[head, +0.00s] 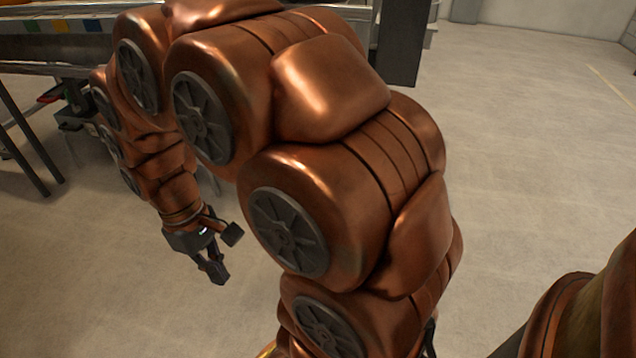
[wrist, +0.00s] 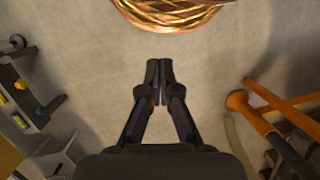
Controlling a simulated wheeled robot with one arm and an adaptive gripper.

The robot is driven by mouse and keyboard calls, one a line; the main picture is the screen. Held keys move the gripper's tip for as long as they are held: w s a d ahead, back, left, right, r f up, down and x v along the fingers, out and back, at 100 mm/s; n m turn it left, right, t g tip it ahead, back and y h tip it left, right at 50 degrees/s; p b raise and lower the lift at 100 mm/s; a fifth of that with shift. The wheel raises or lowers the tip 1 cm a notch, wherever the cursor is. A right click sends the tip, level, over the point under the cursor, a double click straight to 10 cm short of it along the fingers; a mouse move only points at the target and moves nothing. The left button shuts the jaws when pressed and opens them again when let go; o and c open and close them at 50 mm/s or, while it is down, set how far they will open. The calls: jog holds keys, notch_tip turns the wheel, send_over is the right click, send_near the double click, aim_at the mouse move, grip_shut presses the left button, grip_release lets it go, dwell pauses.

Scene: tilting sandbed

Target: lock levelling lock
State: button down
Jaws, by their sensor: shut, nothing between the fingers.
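My gripper (head: 217,272) hangs below the sandbed frame (head: 40,68) in the head view, pointing down over bare floor. In the wrist view my gripper (wrist: 160,75) has its fingertips together with nothing between them. A grey panel (wrist: 12,130) at the left of the wrist view carries dark knobs, an orange one (wrist: 20,84) and a small yellow level vial (wrist: 18,121). The gripper is apart from this panel, to its right. I cannot tell which part is the levelling lock. My arm hides much of the sandbed's underside in the head view.
Coloured squares (head: 62,26) line the sandbed's side. Thin dark legs (head: 28,140) stand at the left. The concrete floor (head: 530,150) is open at the right.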

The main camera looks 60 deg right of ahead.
jog(key=w+d+f+n+t+p, duration=0.1)
jog(key=w+d+f+n, duration=0.15)
jog(key=w+d, duration=0.85)
jog(key=w+d+f+n, duration=0.1)
jog(key=w+d+f, duration=0.2)
jog(key=w+d, duration=0.85)
jog(key=d+f, duration=0.4)
jog(key=d, duration=0.5)
jog(key=s+d+f+h, duration=0.1)
jog(key=d+f, duration=0.4)
jog(key=d, duration=0.5)
jog(key=s+d+f+n, duration=0.1)
jog(key=d+f, duration=0.3)
jog(key=d, duration=0.5)
jog(key=shift+d+f+h+p, duration=0.3)
jog(key=shift+f+p, duration=0.05)
jog(key=shift+p, duration=0.1)
jog(key=shift+f, duration=0.1)
jog(key=s+d+f+b, duration=0.3)
jog(key=s+f+b, duration=0.2)
jog(key=f, duration=0.4)
jog(key=shift+s+d+f, duration=0.15)
jog(key=shift+f, duration=0.1)
